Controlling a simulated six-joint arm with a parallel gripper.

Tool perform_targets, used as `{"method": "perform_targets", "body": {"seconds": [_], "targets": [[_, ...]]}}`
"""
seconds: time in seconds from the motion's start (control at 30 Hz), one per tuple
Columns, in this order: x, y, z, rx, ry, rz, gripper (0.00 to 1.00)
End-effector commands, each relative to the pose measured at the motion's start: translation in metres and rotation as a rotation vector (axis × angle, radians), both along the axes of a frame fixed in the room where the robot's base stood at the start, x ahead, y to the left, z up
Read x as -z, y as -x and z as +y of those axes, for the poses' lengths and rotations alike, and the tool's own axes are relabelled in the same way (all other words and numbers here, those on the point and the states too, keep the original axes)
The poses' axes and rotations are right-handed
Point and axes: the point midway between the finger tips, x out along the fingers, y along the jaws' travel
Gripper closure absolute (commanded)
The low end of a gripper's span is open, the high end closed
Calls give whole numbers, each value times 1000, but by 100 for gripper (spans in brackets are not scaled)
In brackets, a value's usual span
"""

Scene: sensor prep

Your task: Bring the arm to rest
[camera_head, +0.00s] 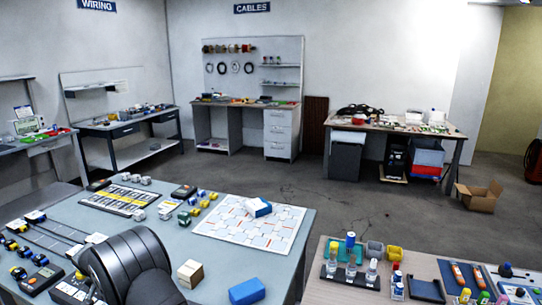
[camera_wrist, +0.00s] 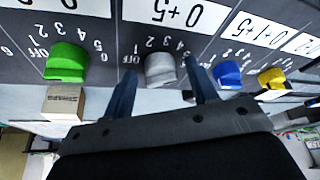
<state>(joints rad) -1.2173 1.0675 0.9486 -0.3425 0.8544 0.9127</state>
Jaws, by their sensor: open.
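My gripper (camera_wrist: 161,72) shows in the wrist view with its two dark blue fingers apart and nothing gripped between them. Its fingertips point at a dark panel (camera_wrist: 100,38) with upside-down white lettering. A grey knob (camera_wrist: 160,66) appears in the gap between the fingers; I cannot tell how far off it is. A green knob (camera_wrist: 67,62) is to the left, a blue knob (camera_wrist: 228,74) and a yellow knob (camera_wrist: 271,77) to the right. In the head view, a black part of my arm (camera_head: 130,265) rises at lower left; the fingers are hidden there.
A small tan box (camera_wrist: 63,102) is by the green knob. In the head view, a blue-grey table (camera_head: 295,222) carries a white patterned mat (camera_head: 235,230), a blue block (camera_head: 247,291) and a wooden block (camera_head: 190,274). Vials and bottles (camera_head: 371,272) stand on the right table.

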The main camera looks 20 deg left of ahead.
Motion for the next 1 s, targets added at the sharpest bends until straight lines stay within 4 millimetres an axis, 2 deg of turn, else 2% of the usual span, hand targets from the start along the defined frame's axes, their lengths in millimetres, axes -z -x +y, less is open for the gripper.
{"method": "perform_targets", "body": {"seconds": [1.0], "targets": [[-1, -4, -4, -589, -2, 0, 47]]}}
